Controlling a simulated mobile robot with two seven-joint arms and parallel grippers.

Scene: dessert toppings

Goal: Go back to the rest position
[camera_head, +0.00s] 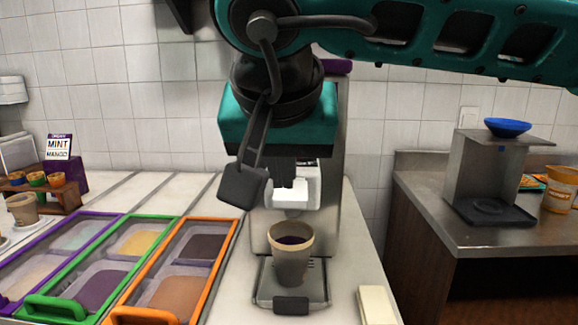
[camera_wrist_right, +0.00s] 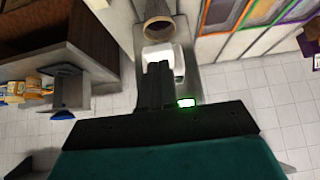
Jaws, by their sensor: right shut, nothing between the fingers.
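My right gripper (camera_head: 283,178) hangs below its teal wrist, in front of a grey dispenser (camera_head: 328,205) and above a brown cup (camera_head: 290,265). It is shut and empty, and its fingers (camera_wrist_right: 155,85) lie together in the right wrist view. The cup stands upright on the dispenser's tray (camera_head: 265,290), with something dark purple inside. There is a gap between the fingers and the cup. The cup's rim also shows at the top of the wrist view (camera_wrist_right: 158,30). My left gripper is in neither view.
Topping bins with purple, green and orange (camera_head: 225,225) frames fill the left counter. A wooden cup rack (camera_head: 68,197) stands behind them. At right, a metal stand (camera_head: 480,170) holds a blue bowl (camera_head: 508,127). A pale block (camera_head: 376,305) lies at the front.

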